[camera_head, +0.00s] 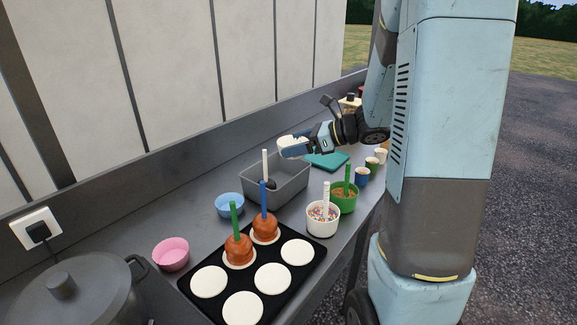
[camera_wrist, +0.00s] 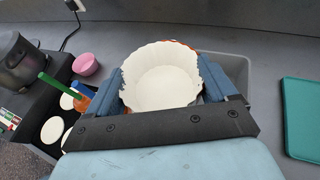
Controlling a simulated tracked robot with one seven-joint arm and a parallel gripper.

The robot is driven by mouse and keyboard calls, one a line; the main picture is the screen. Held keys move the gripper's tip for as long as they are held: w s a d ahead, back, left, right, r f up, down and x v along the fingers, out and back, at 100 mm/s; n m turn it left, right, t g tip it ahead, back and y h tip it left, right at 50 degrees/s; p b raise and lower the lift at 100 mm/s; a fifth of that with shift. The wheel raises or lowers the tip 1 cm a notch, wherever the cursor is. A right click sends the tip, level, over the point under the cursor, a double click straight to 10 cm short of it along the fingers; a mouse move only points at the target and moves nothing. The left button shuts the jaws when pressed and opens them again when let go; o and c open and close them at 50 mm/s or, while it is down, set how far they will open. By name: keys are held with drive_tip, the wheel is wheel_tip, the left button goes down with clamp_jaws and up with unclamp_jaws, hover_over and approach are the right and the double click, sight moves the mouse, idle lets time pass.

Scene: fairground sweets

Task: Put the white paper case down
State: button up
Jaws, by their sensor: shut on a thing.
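The white paper case (camera_wrist: 162,80), round with a fluted rim, is held between the two blue fingers of my gripper (camera_wrist: 168,88) in the wrist view. Its open side faces the wrist camera. In the head view the case (camera_head: 287,141) shows as a small white shape at the end of my gripper (camera_head: 293,149), above the back right part of a grey bin (camera_head: 290,191). It is clear of the counter. Part of the case is hidden by the fingers. A sliver of something orange-brown shows behind its rim in the wrist view.
A black tray (camera_head: 312,266) holds white discs and two toffee apples on sticks. A white stick (camera_head: 265,162) rises from the bin. Blue (camera_head: 230,204) and pink (camera_head: 171,253) bowls, topping cups (camera_head: 323,221) and a teal board (camera_head: 327,161) stand around. A dark pot (camera_head: 75,300) is front left.

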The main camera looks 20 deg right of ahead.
sight(295, 143)
drive_tip(key=w+f, duration=0.1)
drive_tip(key=w+d, duration=0.1)
drive_tip(key=w, duration=0.1)
drive_tip(key=w+f, duration=0.1)
drive_tip(key=w, duration=0.1)
drive_tip(key=shift+w+d+f, duration=0.15)
drive_tip(key=shift+d+f, duration=0.1)
drive_tip(key=shift+f, duration=0.1)
drive_tip(key=w+f, duration=0.1)
drive_tip(key=f, duration=0.1)
drive_tip(key=w+f, duration=0.2)
drive_tip(key=f, duration=0.1)
drive_tip(key=w+d+f, duration=0.1)
drive_tip(key=f, duration=0.2)
drive_tip(key=shift+w+f, duration=0.15)
drive_tip(key=shift+f, duration=0.1)
drive_tip(key=shift+f, duration=0.6)
drive_tip(key=o, duration=0.8)
drive_tip(key=shift+s+f, duration=0.15)
drive_tip(key=shift+s, duration=0.05)
drive_tip(key=shift+a, duration=0.1)
